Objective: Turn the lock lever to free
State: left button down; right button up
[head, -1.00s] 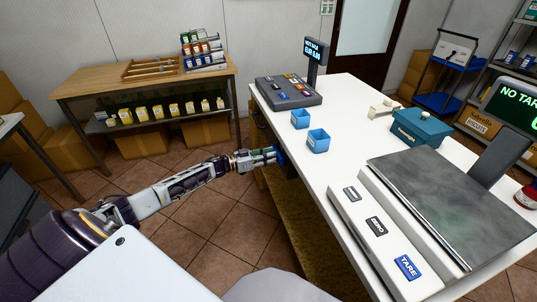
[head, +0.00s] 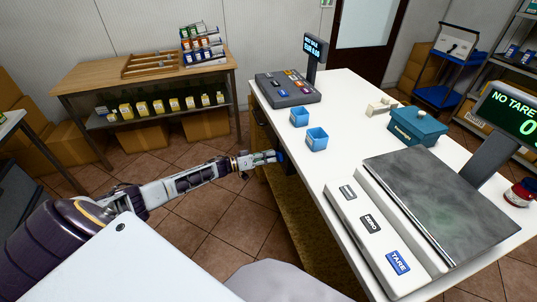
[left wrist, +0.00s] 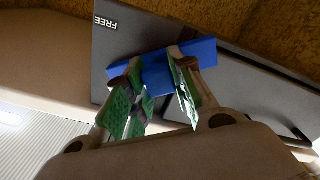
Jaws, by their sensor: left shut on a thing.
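The lock lever (left wrist: 205,52) is a blue bar on a dark grey plate (left wrist: 125,42) under the counter, seen in the left wrist view. The word FREE (left wrist: 105,22) stands upside down at the plate's upper left corner. The lever lies slightly slanted, its right end higher in the picture. My left gripper (left wrist: 158,82) has green-padded fingers and is shut on the lever's middle part. In the head view the left gripper (head: 268,157) is at the counter's left side, below the top, and mostly hides the lever. My right gripper is not in view.
The white counter (head: 345,92) carries two small blue cups (head: 317,139), a cash register (head: 288,88), a teal box (head: 418,127) and a scale (head: 430,205). A wooden shelf table (head: 80,83) stands behind on the left. Tiled floor is free between them.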

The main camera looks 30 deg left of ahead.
pick_arm(q)
jog(key=n, duration=0.1)
jog(key=n+p, duration=0.1)
jog(key=n, duration=0.1)
jog(key=f+n, duration=0.1)
jog(key=shift+s+d+n+p, duration=0.3)
jog(key=shift+s+d+p, duration=0.05)
jog(key=shift+d+p, duration=0.05)
jog(key=n, duration=0.2)
jog(key=s+d+n+p, duration=0.1)
jog(key=f+n, duration=0.1)
jog(key=n, duration=0.1)
jog(key=shift+s+d+n+p, duration=0.2)
jog(key=shift+d+n+p, duration=0.05)
jog(key=shift+n+p, duration=0.05)
jog(key=shift+s+d+f+n, duration=0.1)
jog(key=shift+d+n, duration=0.05)
jog(key=shift+n, duration=0.35)
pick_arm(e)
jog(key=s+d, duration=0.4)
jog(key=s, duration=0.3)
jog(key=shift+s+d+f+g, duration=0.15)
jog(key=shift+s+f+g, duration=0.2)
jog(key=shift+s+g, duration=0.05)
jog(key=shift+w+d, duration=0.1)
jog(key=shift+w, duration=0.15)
pick_arm(q)
jog(key=c, duration=1.2)
grip_release()
jog(key=shift+s, duration=0.15)
